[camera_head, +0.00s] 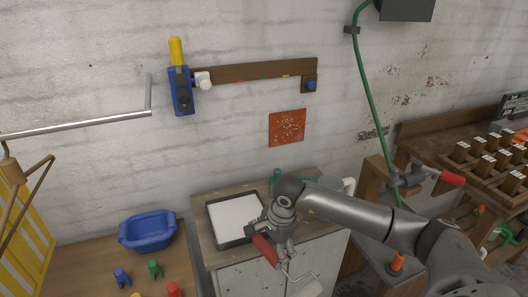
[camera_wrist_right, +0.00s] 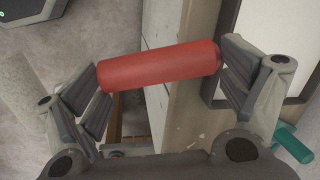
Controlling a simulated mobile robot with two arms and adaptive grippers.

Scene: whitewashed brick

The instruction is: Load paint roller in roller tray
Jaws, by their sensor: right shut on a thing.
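The roller tray (camera_head: 209,225) is a dark, shallow tray with a white inside, lying on the wooden top of a cabinet; part of it shows at the upper right of the right wrist view (camera_wrist_right: 233,22). My right gripper (camera_head: 270,243) is at the tray's lower right, over the cabinet's front edge. It is shut on the red handle (camera_wrist_right: 160,68) of the paint roller, which lies across between the fingers in the wrist view. In the head view, the roller's wire frame and pale sleeve (camera_head: 305,289) hang below the gripper, in front of the cabinet. My left gripper is not in view.
A blue basin (camera_head: 148,230) and several coloured clips stand on the wooden surface left of the cabinet. A teal object (camera_head: 276,175) is behind my wrist. A green hose (camera_head: 370,95) hangs at right, near a bench with several wooden blocks.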

